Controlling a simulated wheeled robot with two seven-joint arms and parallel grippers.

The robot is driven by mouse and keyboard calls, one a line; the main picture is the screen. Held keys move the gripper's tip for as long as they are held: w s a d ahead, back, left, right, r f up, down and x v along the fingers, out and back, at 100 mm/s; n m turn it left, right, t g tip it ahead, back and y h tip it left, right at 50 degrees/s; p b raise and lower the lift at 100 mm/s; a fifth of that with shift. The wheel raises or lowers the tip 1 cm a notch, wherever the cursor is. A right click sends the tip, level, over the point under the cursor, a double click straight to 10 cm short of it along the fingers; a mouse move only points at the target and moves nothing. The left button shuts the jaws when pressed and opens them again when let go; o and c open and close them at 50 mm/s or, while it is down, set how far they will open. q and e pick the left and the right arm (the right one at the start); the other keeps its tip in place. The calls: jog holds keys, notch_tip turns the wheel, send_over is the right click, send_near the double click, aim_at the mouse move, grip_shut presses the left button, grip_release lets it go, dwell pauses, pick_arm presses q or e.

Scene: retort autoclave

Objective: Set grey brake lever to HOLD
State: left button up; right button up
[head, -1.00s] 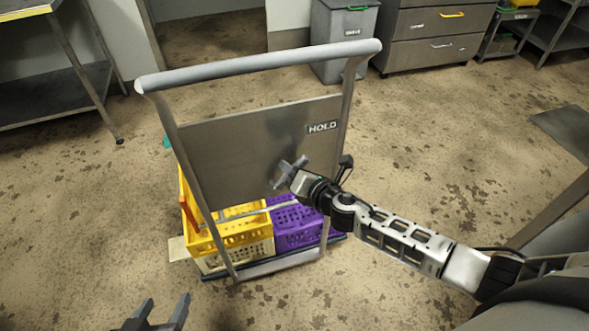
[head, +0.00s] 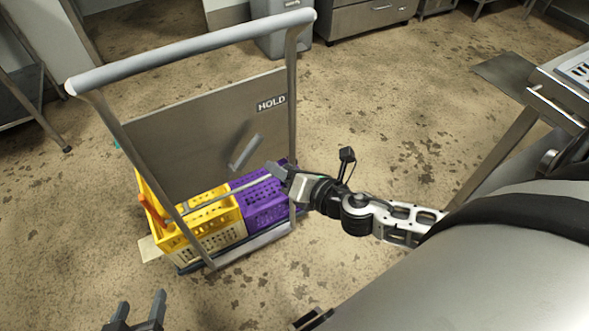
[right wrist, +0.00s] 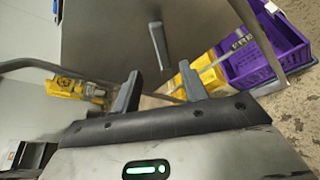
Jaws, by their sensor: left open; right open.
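The grey brake lever (head: 246,151) stands out from the cart's metal panel (head: 190,130), tilted with its upper end toward the upper right in the head view. The HOLD label (head: 271,103) is on the panel above and to the right of it. The lever also shows in the right wrist view (right wrist: 159,46), ahead of the fingers. My right gripper (head: 275,171) is open and empty, just right of and below the lever, apart from it. Its two fingers show in the right wrist view (right wrist: 160,88). My left gripper (head: 141,306) is open and empty at the bottom edge.
The cart's grey push handle (head: 190,50) arches over the panel. Yellow crates (head: 213,212) and a purple crate (head: 262,203) stand on its base. A grey bin (head: 280,38) and drawers stand behind. A metal machine is at right. Open floor lies between.

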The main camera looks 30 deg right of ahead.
jog(key=shift+v, duration=1.55)
jog(key=s+a+m+g+p, duration=0.1)
jog(key=s+a+m, duration=0.3)
jog(key=m, duration=0.9)
jog(key=s+a+m+g+p, duration=0.1)
jog(key=s+a+m, duration=0.3)
jog(key=m, duration=1)
jog(key=shift+f+g, duration=0.4)
jog(key=shift+g, duration=0.4)
jog(key=shift+s, duration=0.1)
